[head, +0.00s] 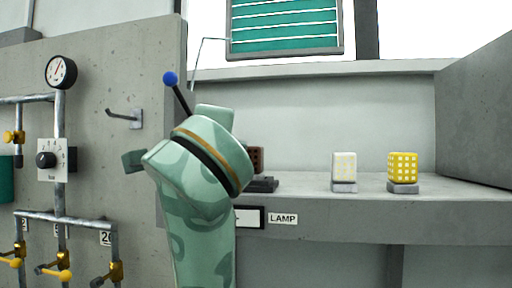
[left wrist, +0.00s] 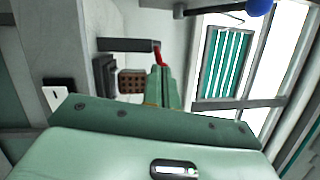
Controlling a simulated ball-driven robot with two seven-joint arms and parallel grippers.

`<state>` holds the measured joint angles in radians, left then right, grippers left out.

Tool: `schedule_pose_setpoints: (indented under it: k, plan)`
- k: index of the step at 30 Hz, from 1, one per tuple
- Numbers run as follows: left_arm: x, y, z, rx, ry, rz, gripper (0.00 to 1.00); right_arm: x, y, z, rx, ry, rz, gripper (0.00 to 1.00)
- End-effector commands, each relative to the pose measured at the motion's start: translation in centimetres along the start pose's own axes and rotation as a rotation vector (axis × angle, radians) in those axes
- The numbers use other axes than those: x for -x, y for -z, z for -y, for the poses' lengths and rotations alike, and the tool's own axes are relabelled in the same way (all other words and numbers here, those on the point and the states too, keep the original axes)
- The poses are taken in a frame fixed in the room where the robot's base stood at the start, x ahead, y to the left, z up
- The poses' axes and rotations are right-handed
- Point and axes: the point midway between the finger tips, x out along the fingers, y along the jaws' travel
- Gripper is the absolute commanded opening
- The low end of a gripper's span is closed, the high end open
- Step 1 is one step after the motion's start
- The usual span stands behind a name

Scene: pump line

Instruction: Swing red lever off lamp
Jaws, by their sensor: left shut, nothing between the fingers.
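The red lever (left wrist: 157,54) shows in the left wrist view as a short red piece just beyond my fingertips, by the end of a dark bar. I cannot tell whether the fingers touch it. My left gripper (left wrist: 162,72) is shut and empty. In the head view my green left arm hides the gripper and the red lever. A dark red-brown gridded lamp (left wrist: 132,82) is left of the fingers in the wrist view. In the head view its edge (head: 258,158) shows right of my arm, above the LAMP label (head: 283,218). My right gripper is not in view.
A blue-knobbed rod (head: 171,79) rises behind my arm. White (head: 344,168) and yellow (head: 402,167) gridded lamps stand on the grey ledge (head: 460,202) to the right. A wall panel at left carries a gauge (head: 61,72), a dial (head: 46,160), a hook (head: 124,117) and yellow-handled valves.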

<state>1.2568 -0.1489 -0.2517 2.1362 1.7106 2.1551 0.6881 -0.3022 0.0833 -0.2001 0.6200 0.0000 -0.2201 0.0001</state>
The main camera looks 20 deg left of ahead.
Motion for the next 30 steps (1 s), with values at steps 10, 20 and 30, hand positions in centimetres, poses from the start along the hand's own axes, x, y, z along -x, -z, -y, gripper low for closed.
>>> schedule_pose_setpoints:
  k: [10,20,30]
  plan:
    - [-0.02,-1.31,-0.14,-0.001,-0.001,-0.001,0.0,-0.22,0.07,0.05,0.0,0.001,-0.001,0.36]
    - [-0.03,-1.3,-0.14,-0.001,-0.001,0.0,0.0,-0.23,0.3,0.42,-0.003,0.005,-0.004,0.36]
    - [-0.04,-1.29,-0.15,-0.001,-0.001,0.0,0.0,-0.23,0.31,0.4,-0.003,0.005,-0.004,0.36]
